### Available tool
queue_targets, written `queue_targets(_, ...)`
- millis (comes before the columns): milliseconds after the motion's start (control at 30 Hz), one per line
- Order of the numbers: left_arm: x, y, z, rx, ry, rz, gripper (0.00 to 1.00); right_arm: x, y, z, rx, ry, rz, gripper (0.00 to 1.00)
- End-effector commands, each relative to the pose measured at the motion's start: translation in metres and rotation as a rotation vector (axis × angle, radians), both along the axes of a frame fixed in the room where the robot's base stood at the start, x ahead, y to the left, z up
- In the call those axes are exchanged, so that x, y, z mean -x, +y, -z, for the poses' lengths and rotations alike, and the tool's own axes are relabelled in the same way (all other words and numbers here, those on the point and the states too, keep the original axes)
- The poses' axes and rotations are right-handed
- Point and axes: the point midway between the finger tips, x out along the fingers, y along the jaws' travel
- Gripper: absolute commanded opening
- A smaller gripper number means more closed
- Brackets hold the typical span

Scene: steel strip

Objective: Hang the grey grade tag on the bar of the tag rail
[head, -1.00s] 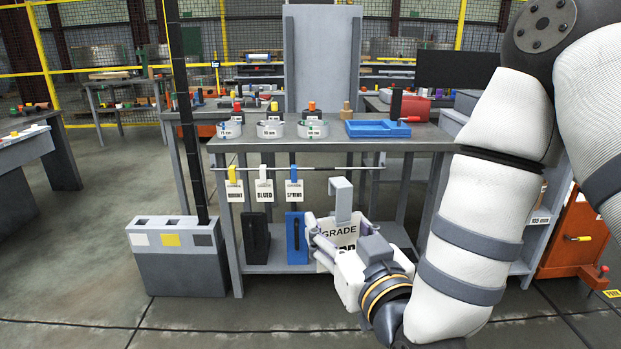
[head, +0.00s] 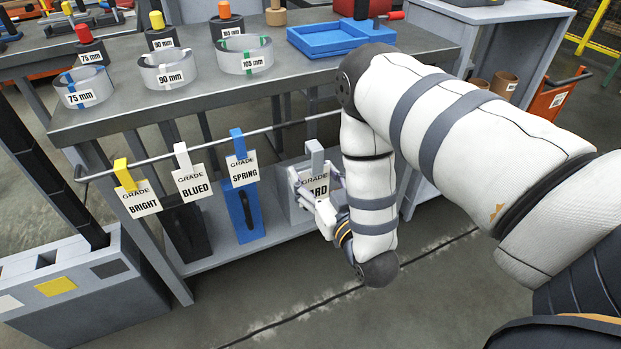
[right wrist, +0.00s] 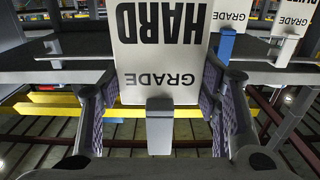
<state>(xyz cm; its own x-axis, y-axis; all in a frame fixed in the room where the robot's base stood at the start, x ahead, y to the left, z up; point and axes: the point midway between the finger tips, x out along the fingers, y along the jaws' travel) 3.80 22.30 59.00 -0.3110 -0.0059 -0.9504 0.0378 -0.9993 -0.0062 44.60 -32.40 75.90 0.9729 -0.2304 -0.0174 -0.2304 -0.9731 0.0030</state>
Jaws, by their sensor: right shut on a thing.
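The grey grade tag (head: 318,184) is a white card reading HARD with a grey hook on top. My right gripper (head: 322,203) is shut on it and partly covers the card. In the right wrist view the tag (right wrist: 160,55) appears upside down between the fingers of the right gripper (right wrist: 160,100). The tag rail's bar (head: 270,129) runs across the bench front. The hook's top shows just below the bar in the head view; their depth gap is hard to judge. My left gripper is out of view.
On the bar hang a yellow-hooked BRIGHT tag (head: 140,197), a white-hooked BLUED tag (head: 191,182) and a blue-hooked SPRING tag (head: 243,168), left of my gripper. Strip coils (head: 245,57) and a blue tray (head: 325,40) stand on the bench above. A grey bin (head: 90,290) stands at lower left.

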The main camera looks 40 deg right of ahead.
Motion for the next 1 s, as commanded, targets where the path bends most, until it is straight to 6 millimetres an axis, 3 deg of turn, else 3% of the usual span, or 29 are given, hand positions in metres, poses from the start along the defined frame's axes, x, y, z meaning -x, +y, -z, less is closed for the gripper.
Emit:
queue_targets(67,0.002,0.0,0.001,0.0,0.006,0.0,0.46,0.003,-0.004,0.006,-0.001,-0.002,0.0,0.25)
queue_targets(500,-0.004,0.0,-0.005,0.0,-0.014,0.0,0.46,0.001,-0.005,0.001,0.001,-0.011,-0.001,0.25)
queue_targets(1000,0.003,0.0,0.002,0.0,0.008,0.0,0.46,-0.038,-0.014,0.005,0.001,-0.007,-0.001,0.25)
